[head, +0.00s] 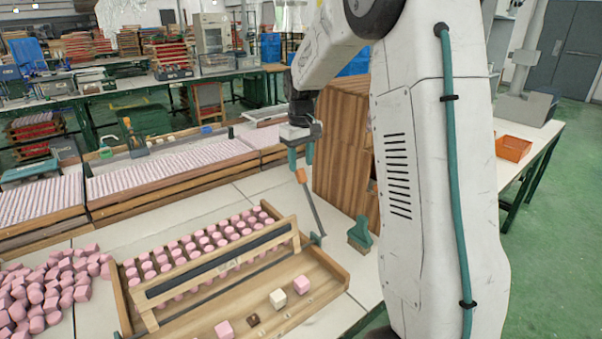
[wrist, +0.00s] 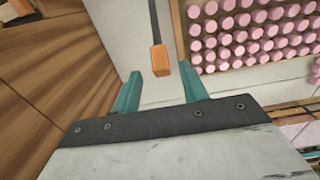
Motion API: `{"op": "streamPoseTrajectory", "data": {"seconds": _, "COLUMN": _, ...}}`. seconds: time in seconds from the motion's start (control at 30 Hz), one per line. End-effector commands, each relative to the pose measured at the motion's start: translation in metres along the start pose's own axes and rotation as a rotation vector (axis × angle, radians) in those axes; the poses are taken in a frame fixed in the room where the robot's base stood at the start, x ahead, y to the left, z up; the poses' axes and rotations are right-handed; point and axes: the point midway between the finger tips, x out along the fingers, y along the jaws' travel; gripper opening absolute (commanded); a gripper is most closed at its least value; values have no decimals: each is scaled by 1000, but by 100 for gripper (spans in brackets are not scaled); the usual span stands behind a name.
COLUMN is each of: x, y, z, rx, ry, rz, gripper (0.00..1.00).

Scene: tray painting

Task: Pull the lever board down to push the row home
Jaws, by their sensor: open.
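The lever (head: 311,208) rises from the right side of the wooden tray (head: 334,268), with an orange grip (head: 301,175) at its top. In the wrist view the orange grip (wrist: 160,61) shows between the two teal fingertips. My gripper (head: 301,153) is open and empty just above the grip; its fingertips (wrist: 161,78) also show in the wrist view. I cannot tell whether they touch the grip. The lever board (head: 215,266), a wooden frame with a dark strip, spans the tray. Rows of pink pieces (head: 205,240) stand behind it, partly hidden by it.
Loose pink (head: 301,284), white (head: 278,298) and brown (head: 253,320) pieces lie in the tray's front part. A pink heap (head: 50,290) lies at left. A teal brush (head: 360,234) stands at right, near a tall wooden stack (head: 338,150). Filled trays (head: 170,168) line the back.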

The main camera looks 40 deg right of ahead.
Motion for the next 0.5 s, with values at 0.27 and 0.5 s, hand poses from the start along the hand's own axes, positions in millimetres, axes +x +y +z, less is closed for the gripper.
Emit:
{"op": "streamPoseTrajectory", "data": {"seconds": 0.27, "x": 37, "y": 0, "z": 0, "rx": 0, "ry": 0, "rz": 1, "gripper": 44}}
{"op": "streamPoseTrajectory", "data": {"seconds": 0.5, "x": 43, "y": 0, "z": 0, "rx": 0, "ry": 1, "rz": 1, "gripper": 44}}
